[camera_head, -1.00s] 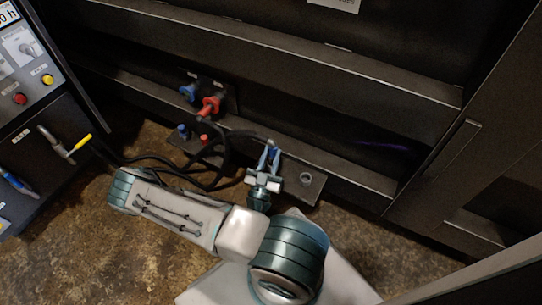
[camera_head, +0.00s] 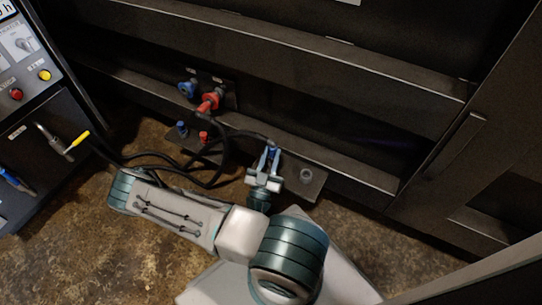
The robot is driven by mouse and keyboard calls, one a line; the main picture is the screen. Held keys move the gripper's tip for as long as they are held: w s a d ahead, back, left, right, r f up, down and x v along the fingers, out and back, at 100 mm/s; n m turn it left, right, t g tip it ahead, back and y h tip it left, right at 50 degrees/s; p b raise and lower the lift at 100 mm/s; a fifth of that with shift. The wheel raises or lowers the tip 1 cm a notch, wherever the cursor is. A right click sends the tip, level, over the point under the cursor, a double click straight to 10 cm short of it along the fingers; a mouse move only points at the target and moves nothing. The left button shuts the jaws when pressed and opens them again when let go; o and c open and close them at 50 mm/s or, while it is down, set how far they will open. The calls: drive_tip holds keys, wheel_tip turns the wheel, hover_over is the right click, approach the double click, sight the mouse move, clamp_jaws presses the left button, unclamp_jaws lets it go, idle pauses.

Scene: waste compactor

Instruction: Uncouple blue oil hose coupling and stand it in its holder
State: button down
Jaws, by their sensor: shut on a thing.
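My gripper (camera_head: 268,163) is shut on the blue oil hose coupling (camera_head: 271,154), and only a little blue shows between the fingers. A black hose (camera_head: 243,134) runs left from it. The gripper is above the low dark shelf, left of a round grey cup (camera_head: 306,176) that looks like the holder. The blue port (camera_head: 187,89) on the machine's plate has nothing visibly coupled to it. A red coupling (camera_head: 209,101) sits beside it with a hose hanging down.
A blue cap (camera_head: 182,128) and a red cap (camera_head: 204,137) stand on the shelf's left part. Black hoses loop over the floor. A control cabinet (camera_head: 36,110) with a yellow-handled lever (camera_head: 77,143) stands at left. The brown floor (camera_head: 75,245) is open at lower left.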

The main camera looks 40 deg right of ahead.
drive_tip(key=shift+f+b, duration=0.45)
drive_tip(key=shift+f, duration=0.15)
drive_tip(key=c, duration=1.1)
unclamp_jaws()
drive_tip(key=shift+c, duration=0.4)
